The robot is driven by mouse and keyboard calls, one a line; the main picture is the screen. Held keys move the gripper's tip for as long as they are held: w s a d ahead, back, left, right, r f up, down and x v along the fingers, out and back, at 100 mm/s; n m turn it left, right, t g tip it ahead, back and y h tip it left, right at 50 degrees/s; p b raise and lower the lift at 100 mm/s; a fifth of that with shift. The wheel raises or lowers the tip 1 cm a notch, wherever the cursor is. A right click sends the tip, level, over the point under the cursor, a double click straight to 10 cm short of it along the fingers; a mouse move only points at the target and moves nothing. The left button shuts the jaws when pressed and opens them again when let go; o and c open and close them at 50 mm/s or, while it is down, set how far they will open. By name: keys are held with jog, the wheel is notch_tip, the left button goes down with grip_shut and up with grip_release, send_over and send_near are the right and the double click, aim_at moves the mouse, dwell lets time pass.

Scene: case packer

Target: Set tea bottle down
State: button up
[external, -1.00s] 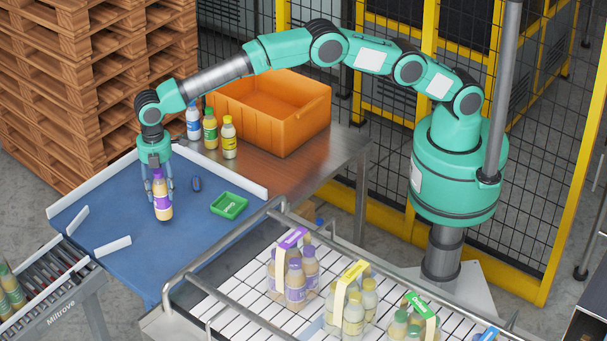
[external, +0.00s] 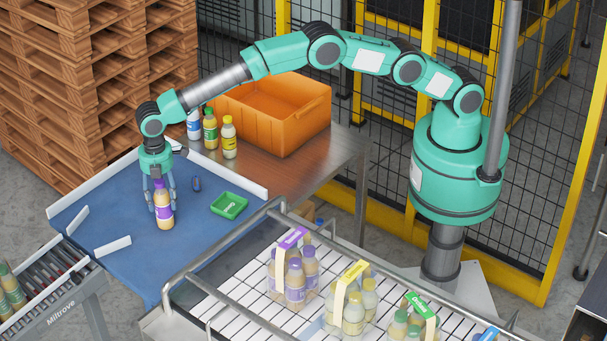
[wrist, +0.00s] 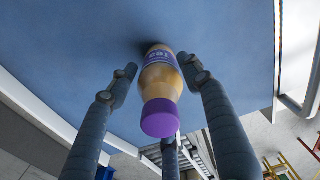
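The tea bottle (external: 164,213), pale yellow with a purple label and purple cap, looks upright on the blue surface (external: 115,238). It shows in the wrist view (wrist: 160,120) cap toward the camera, with a dark shadow by its base. My gripper (external: 162,203) is directly above, its fingers around the bottle. In the wrist view, blue shows between the left finger and the bottle, and the fingers look spread. The right finger lies close beside the bottle, and the third finger's tip is partly hidden behind the cap.
White rails (external: 113,246) edge the blue surface. Several bottles (external: 210,130) and an orange crate (external: 272,110) stand behind. Bottle packs (external: 295,280) sit on the front rack.

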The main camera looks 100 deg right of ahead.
jog(key=shift+o, duration=0.4)
jog(key=shift+r, duration=0.1)
notch_tip(320, 180, up, 12)
jog(key=shift+r+b, duration=0.1)
jog(key=shift+b, duration=0.55)
dwell(0.7)
